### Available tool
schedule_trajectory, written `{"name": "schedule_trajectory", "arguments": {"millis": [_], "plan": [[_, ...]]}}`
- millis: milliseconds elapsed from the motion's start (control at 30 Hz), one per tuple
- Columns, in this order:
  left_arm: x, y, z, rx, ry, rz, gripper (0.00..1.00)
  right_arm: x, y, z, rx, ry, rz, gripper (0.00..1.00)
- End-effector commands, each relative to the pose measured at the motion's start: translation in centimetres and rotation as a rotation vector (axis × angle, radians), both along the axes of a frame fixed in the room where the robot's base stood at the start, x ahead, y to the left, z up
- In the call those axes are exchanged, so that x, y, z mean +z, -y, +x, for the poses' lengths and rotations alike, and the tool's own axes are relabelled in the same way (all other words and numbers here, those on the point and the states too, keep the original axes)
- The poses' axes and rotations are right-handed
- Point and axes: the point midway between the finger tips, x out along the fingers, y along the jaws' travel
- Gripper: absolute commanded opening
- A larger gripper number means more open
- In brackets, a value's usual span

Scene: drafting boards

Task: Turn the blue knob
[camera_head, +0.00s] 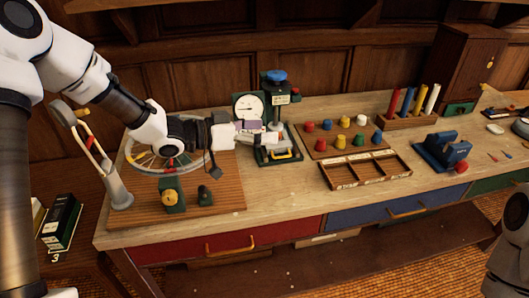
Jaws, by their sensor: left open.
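The blue knob (273,76) sits on top of a dark green upright device (276,110) with a yellow label. A round white dial (249,106) stands just left of it. My left gripper (262,137) reaches in from the left, below the knob and in front of the device's lower part, apart from the knob. It is open. The gap between its fingertips is small in the picture, so I cannot tell whether they touch the device. Nothing hides the knob.
A wooden board (228,186) with a spoked wheel lies under my left arm. Several coloured pegs stand on a board (319,148) to the right, behind an empty divided tray (341,181). A blue vise (434,156) is further right. The front strip of bench (285,205) is clear.

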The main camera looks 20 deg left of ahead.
Motion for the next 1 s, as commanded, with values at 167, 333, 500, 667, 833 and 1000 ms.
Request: {"name": "schedule_trajectory", "arguments": {"millis": [167, 333, 500, 667, 833, 1000], "plan": [[-2.5, 0.3, -0.1, 0.035, -0.06, 0.007, 0.89, 0.0, 0.0, 0.0, 0.0, 0.0, 0.0, 0.6], [-3.0, 0.4, -0.1, 0.044, -0.073, 0.01, 0.89, 0.0, 0.0, 0.0, 0.0, 0.0, 0.0, 0.6], [-3.0, 0.4, -0.1, 0.044, -0.072, 0.009, 0.89, 0.0, 0.0, 0.0, 0.0, 0.0, 0.0, 0.6], [-7.5, 1.1, -1.0, 0.072, -0.18, 0.029, 0.89, 0.0, 0.0, 0.0, 0.0, 0.0, 0.0, 0.6], [-18.8, 2.4, -5.2, 0.169, -0.459, 0.104, 0.89, 0.0, 0.0, 0.0, 0.0, 0.0, 0.0, 0.6], [-27.6, 2.4, -11.3, 0.266, -0.699, 0.214, 0.89, 0.0, 0.0, 0.0, 0.0, 0.0, 0.0, 0.6]]}}
